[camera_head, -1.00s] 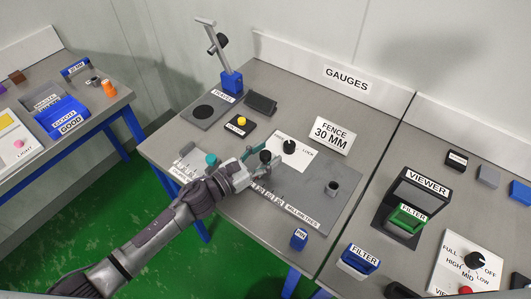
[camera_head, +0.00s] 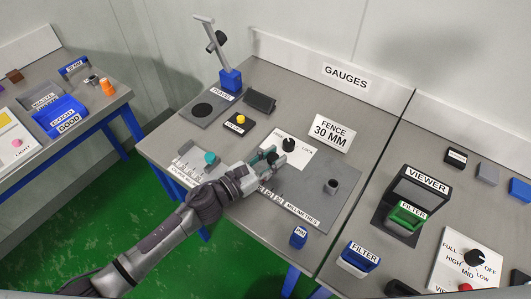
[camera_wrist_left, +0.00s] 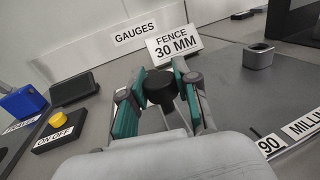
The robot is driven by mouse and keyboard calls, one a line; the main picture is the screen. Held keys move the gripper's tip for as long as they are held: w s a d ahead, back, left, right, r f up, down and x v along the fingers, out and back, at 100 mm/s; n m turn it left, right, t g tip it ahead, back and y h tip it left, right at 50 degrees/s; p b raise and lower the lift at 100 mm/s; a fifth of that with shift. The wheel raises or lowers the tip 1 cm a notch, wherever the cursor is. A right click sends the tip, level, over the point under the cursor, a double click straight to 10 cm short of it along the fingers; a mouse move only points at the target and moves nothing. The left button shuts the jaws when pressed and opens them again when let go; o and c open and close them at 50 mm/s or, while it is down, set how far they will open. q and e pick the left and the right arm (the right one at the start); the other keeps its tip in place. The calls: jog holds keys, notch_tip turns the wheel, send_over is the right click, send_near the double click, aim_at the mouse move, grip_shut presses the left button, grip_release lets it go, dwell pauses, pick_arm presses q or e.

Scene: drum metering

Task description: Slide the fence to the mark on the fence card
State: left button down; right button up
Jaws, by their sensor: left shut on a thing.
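The fence card (camera_head: 331,132) reads "FENCE 30 MM" and stands at the back of the gauge bench; it also shows in the left wrist view (camera_wrist_left: 174,44). My right gripper is out of view.
A small grey cup (camera_head: 331,187) stands on the plate right of the gripper. A yellow-button box (camera_head: 239,124) and black block (camera_head: 260,102) are behind left. The blue PIN block (camera_head: 299,236) is at the front edge. A viewer (camera_head: 417,200) stands right.

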pick_arm(q)
jog(key=shift+s+d, duration=0.1)
jog(key=shift+d, duration=0.1)
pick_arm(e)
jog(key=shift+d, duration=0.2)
pick_arm(q)
jog(key=c, duration=0.9)
grip_release()
jog(key=shift+o, duration=0.4)
jog(key=shift+a, duration=0.1)
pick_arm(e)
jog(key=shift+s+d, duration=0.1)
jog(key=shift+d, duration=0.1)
pick_arm(q)
jog(key=v, duration=1.2)
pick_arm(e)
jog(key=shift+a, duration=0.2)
